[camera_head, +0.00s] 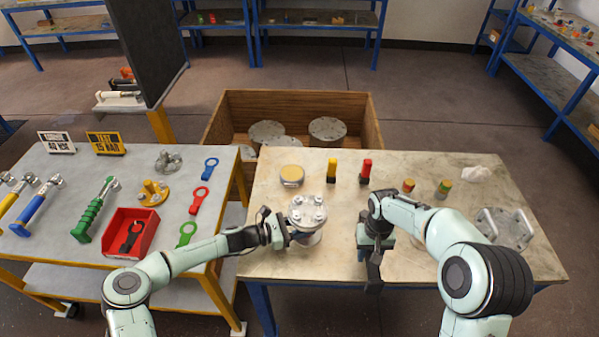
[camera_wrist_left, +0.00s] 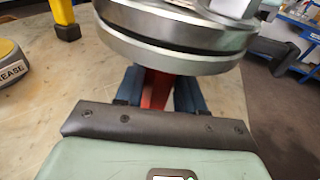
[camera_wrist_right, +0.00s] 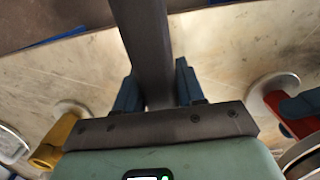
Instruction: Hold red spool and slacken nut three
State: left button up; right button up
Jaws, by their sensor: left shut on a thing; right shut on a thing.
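The red spool (camera_wrist_left: 157,88) stands on the table with a grey round flange pair (camera_head: 308,212) on top, which carries several bolts and nuts. I cannot tell which nut is number three. My left gripper (camera_head: 284,232) is shut on the red neck below the flanges; its blue fingers flank the neck in the left wrist view. My right gripper (camera_head: 375,248) is shut on a dark grey bar-like tool (camera_wrist_right: 148,45), right of the spool and apart from it. The red spool's side and base show in the right wrist view (camera_wrist_right: 287,112). The tool's far end is out of the right wrist view.
A yellow spool (camera_wrist_right: 62,140) shows in the right wrist view. The side table (camera_head: 62,235) holds wrenches and a red bin (camera_head: 131,232). A wooden crate (camera_head: 215,125) stands behind.

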jog(key=shift+r, duration=0.1)
dwell(0.4)
jog(key=s+a+r+m+t, duration=0.1)
jog(key=s+a+r+m, duration=0.1)
jog(key=a+r, duration=1.15)
jog(key=s+a+r+n, duration=0.2)
jog(key=s+a+r, duration=0.2)
jog(key=a, duration=0.3)
jog(key=shift+s+d+f, duration=0.1)
jog(key=shift+s+f, duration=0.05)
jog(key=shift+f, duration=1.95)
jog(key=shift+f, duration=0.15)
jog(key=shift+f, duration=1.05)
